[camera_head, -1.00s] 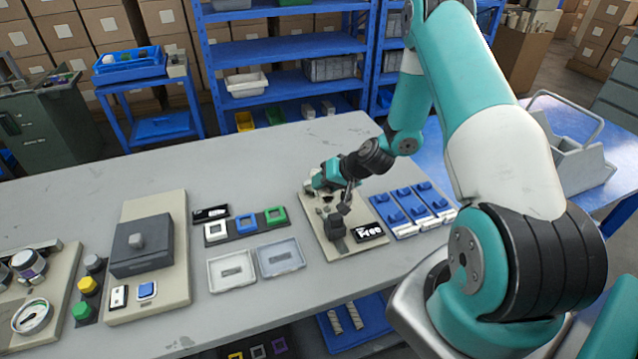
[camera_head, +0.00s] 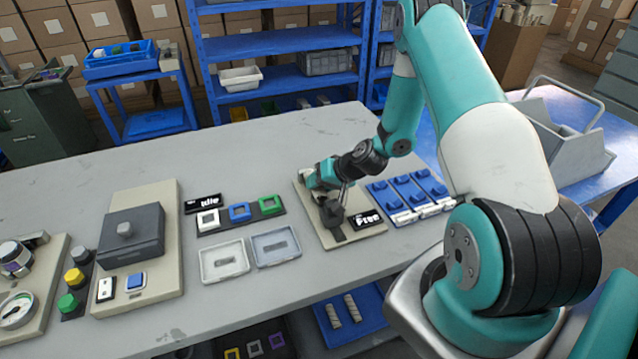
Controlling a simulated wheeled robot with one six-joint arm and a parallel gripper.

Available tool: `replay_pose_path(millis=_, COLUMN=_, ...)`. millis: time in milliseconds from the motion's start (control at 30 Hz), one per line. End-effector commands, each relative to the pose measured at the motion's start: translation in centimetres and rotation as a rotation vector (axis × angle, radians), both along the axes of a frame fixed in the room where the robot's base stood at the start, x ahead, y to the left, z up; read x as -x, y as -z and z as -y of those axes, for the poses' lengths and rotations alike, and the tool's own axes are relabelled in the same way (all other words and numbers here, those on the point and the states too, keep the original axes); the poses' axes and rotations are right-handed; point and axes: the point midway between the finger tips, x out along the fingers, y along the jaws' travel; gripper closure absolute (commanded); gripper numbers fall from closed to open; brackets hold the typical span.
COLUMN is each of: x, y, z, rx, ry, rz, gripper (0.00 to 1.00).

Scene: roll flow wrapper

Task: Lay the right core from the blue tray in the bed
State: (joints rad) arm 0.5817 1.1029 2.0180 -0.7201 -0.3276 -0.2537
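The blue tray (camera_head: 373,303) sits low, under the table's front edge. Two pale cores lie side by side in it, a left core (camera_head: 333,316) and a right core (camera_head: 352,307). On the table, a beige plate (camera_head: 352,237) carries a dark grey fixture (camera_head: 331,213), which may be the bed; I cannot be sure. My gripper (camera_head: 341,192) is over this plate, close to the fixture and far above the tray. Its fingers are small and dark here, so I cannot tell whether they are open or shut. I see no core at it.
A "Free" display (camera_head: 367,221) stands at the plate's right, beside blue-and-white units (camera_head: 409,199). Two shallow trays (camera_head: 224,262) and coloured frames (camera_head: 240,212) lie left, with an "Idle" display (camera_head: 203,204). A dark box (camera_head: 131,240) stands farther left. The table's back is clear.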

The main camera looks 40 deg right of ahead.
Motion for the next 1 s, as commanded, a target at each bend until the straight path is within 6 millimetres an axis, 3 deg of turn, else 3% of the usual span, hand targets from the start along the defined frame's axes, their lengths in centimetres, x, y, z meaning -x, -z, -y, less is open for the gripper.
replay_pose_path(millis=33, x=0.7, y=1.0, z=0.0, rx=0.005, ry=-0.001, rz=-0.025, gripper=0.46)
replay_pose_path(millis=133, x=0.7, y=1.0, z=0.0, rx=0.004, ry=-0.001, rz=-0.026, gripper=0.45)
replay_pose_path(millis=367, x=1.6, y=0.1, z=0.7, rx=0.003, ry=0.005, rz=-0.027, gripper=0.42)
replay_pose_path(millis=467, x=2.8, y=-1.4, z=1.5, rx=0.002, ry=0.009, rz=-0.024, gripper=0.36)
replay_pose_path(millis=800, x=7.7, y=-8.1, z=4.0, rx=0.003, ry=0.003, rz=-0.005, gripper=0.36)
replay_pose_path(millis=1000, x=9.9, y=-11.0, z=5.2, rx=0.002, ry=0.001, rz=0.000, gripper=0.36)
